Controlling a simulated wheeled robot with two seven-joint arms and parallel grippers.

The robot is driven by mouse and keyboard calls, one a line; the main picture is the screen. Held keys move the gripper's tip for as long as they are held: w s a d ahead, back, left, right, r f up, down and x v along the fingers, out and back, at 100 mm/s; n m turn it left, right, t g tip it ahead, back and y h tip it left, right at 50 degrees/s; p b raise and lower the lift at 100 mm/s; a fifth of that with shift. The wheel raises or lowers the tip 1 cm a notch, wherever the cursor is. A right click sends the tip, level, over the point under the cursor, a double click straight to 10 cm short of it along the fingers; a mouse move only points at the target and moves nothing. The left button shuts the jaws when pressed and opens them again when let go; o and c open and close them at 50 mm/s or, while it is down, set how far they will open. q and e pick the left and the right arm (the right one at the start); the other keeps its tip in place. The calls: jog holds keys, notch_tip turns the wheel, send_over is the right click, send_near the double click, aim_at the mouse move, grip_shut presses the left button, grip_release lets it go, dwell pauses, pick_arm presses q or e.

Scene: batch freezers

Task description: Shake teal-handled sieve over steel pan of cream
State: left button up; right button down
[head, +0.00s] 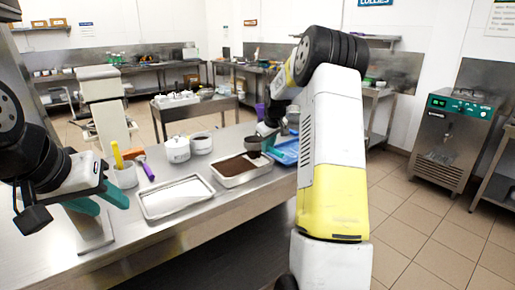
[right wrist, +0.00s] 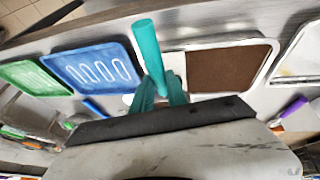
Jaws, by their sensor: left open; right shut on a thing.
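My right gripper (right wrist: 160,98) is shut on the teal handle (right wrist: 148,50) of the sieve. In the head view a dark bowl-shaped part, seemingly the sieve (head: 254,144), is beside my right gripper, over the far right end of a steel pan (head: 243,181). That pan holds a brown layer (head: 238,166); the right wrist view shows brown (right wrist: 228,68) with a pale area (right wrist: 173,70) at its left. A second steel pan (head: 148,213) with a smooth white filling lies nearer, to the left. My left gripper (head: 112,207) is open and empty near the bench's left end.
A blue tray (head: 286,150) lies right of the brown pan, partly hidden by my right arm. A green tray (right wrist: 28,76) lies beyond it. White pots (head: 177,150) stand behind the pans. A container (head: 124,177) with yellow and purple-handled tools stands near my left gripper.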

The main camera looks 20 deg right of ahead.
jog(key=shift+s+d, duration=0.3)
jog(key=shift+s, duration=0.5)
jog(key=shift+s+d, duration=0.3)
jog(key=shift+s, duration=0.5)
dwell(1.0)
jog(key=shift+r, duration=2.55)
